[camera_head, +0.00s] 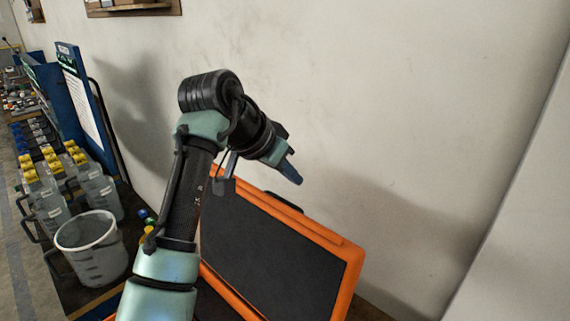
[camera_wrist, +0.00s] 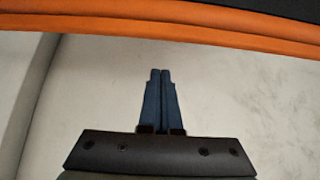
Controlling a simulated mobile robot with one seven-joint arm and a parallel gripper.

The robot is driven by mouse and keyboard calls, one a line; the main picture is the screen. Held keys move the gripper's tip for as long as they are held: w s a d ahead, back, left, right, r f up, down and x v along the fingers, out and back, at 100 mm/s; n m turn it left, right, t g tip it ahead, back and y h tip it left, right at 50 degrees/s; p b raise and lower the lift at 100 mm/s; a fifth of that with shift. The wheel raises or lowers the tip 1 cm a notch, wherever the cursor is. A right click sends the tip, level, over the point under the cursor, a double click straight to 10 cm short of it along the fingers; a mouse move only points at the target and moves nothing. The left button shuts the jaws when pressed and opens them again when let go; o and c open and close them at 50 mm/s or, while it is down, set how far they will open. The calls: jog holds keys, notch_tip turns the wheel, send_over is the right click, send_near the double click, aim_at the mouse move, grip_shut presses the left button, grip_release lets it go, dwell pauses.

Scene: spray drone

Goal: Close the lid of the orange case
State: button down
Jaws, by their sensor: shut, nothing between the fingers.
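The orange case stands open in the head view, with its lid (camera_head: 345,262) raised and tilted back toward the wall. The lid has an orange rim and a dark inner face. My arm hides part of the case on the left, and only a little of its base shows at the bottom. My gripper (camera_head: 296,180) is shut and empty, above the lid's upper edge. In the wrist view its blue fingers (camera_wrist: 161,72) are together, and the lid's orange rim (camera_wrist: 170,27) crosses the top of the picture, apart from the fingertips.
A grey bucket (camera_head: 90,248) and several clear bottles (camera_head: 48,205) with yellow caps stand at the left. A blue board (camera_head: 85,100) stands behind them. The pale wall (camera_head: 400,100) is close behind the lid. The space above the lid is free.

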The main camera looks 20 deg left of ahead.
jog(key=shift+s+a+f+p, duration=0.1)
jog(key=shift+s+f+p, duration=0.15)
jog(key=shift+f, duration=0.7)
jog(key=shift+s+f+p, duration=0.15)
jog(key=shift+f+p, duration=0.1)
jog(key=shift+f, duration=0.65)
